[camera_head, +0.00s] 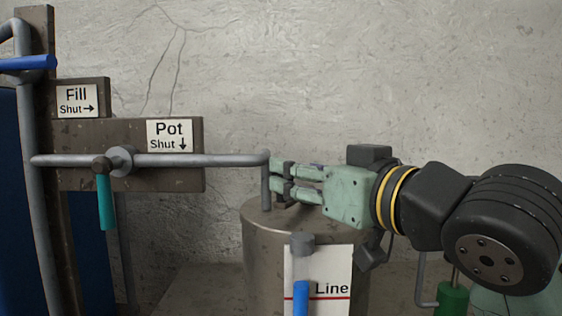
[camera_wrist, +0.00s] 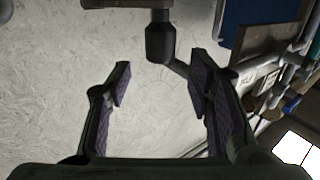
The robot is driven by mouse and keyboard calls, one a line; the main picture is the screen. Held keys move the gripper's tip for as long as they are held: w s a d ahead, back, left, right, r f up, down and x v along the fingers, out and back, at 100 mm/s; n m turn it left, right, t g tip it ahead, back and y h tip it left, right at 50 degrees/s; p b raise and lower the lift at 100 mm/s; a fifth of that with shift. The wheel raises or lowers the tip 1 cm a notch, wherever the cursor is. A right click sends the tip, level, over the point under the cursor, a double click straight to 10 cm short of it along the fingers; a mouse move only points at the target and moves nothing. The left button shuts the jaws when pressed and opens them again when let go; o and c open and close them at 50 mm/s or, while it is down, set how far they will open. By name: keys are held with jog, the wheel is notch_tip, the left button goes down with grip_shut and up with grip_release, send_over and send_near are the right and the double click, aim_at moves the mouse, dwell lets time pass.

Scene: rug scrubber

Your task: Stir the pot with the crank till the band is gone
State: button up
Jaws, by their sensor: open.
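The pot is apparently the brown-grey metal cylinder (camera_head: 262,262) at the lower middle of the head view. A bent grey rod with a green grip (camera_head: 453,298) shows at the lower right; I cannot tell whether it is the crank. My gripper (camera_head: 283,182) is open above the pot's top, pointing left, close to the down-turned end of a grey pipe (camera_head: 265,180). In the wrist view, my gripper (camera_wrist: 162,85) has its fingers wide apart, with a dark cylindrical piece (camera_wrist: 160,40) beyond them. I cannot make out the band. The pot's inside is hidden.
The Pot valve's teal lever (camera_head: 105,200) hangs down on the left. The Fill valve's blue lever (camera_head: 28,63) lies level. A blue handle (camera_head: 300,298) stands before the white Line sign (camera_head: 332,262) with its red line. The cracked wall (camera_head: 400,70) is bare above.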

jog(key=p+x, duration=0.1)
jog(key=x, duration=0.4)
jog(key=shift+w+a, duration=0.15)
jog(key=shift+w, duration=0.15)
jog(key=shift+c, duration=0.3)
grip_shut()
dwell(0.3)
